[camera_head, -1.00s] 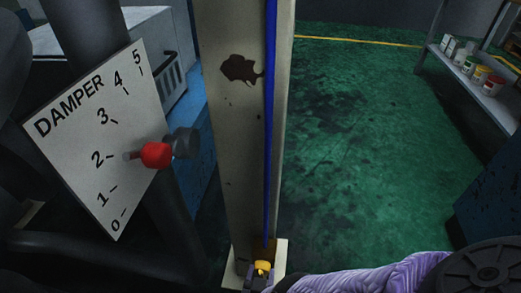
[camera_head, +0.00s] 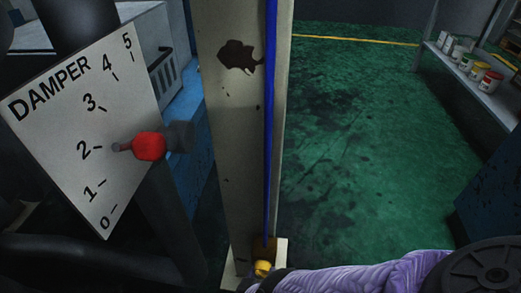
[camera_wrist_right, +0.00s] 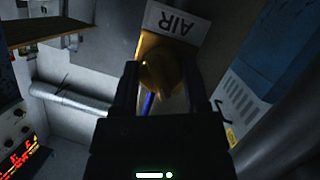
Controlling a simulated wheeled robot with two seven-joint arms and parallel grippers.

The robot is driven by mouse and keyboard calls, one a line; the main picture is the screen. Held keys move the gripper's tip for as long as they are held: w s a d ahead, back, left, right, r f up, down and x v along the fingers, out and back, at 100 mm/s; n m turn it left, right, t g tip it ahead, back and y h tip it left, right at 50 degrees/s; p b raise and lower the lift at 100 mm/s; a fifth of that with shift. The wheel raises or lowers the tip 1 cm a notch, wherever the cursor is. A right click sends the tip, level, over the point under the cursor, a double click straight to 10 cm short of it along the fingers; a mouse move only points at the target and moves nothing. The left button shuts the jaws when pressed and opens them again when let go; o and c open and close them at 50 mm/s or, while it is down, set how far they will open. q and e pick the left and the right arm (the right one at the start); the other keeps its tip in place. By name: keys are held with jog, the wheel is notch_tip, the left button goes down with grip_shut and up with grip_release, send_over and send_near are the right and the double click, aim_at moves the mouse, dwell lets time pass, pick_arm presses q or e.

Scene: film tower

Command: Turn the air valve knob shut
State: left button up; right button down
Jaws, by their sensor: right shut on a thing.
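The yellow air valve knob (camera_head: 262,267) sits at the foot of the pale post, below the blue pipe (camera_head: 269,150). In the right wrist view the knob (camera_wrist_right: 160,74) is dim and brownish yellow, under a white plate marked AIR (camera_wrist_right: 172,21). My right gripper (camera_wrist_right: 161,82) has one finger on each side of the knob and is shut on it. In the head view the right gripper (camera_head: 262,277) is at the bottom edge, mostly cut off. The knob's exact angle is hard to read. My left gripper is not in view.
A DAMPER plate (camera_head: 85,135) with a red-knobbed lever (camera_head: 149,146) near 2 stands left of the pale post (camera_head: 228,150). A shelf with several tins (camera_head: 483,84) is at the right. Green floor (camera_head: 350,150) between is clear.

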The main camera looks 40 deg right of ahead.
dwell(0.3)
jog(key=shift+c, duration=0.5)
grip_release()
jog(key=shift+a+r, duration=0.1)
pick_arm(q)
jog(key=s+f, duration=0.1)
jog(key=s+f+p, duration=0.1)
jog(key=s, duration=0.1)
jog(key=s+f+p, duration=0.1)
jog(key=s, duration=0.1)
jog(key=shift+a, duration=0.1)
pick_arm(e)
jog(key=v, duration=0.9)
jog(key=shift+s+a, duration=0.2)
jog(key=shift+a, duration=0.1)
